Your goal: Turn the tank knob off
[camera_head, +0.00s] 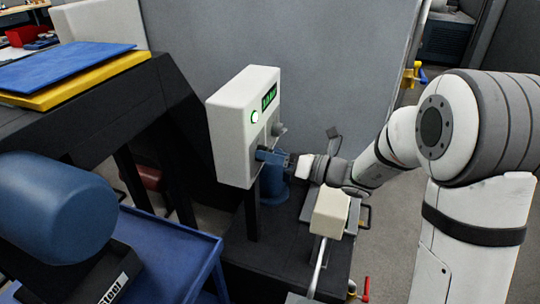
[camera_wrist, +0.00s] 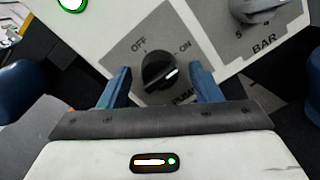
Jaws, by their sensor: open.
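A white control box (camera_head: 228,135) stands in the middle of the head view. In the wrist view, a black knob (camera_wrist: 157,68) sits on its grey plate between the words OFF and ON. Its white mark points right and slightly up, toward the ON side. The label below is partly hidden and seems to read PUMP; I see no word "tank". My gripper (camera_wrist: 161,82) is open, with one blue finger on each side of the knob and gaps between. In the head view my gripper (camera_head: 272,158) is at the box's front and hides this knob.
A second, grey knob (camera_wrist: 257,8) marked BAR is close at upper right. A green lamp (camera_head: 254,117) and a green display (camera_head: 269,97) are lit on the box. A blue cart (camera_head: 185,250) and a dark bench (camera_head: 95,115) stand at left.

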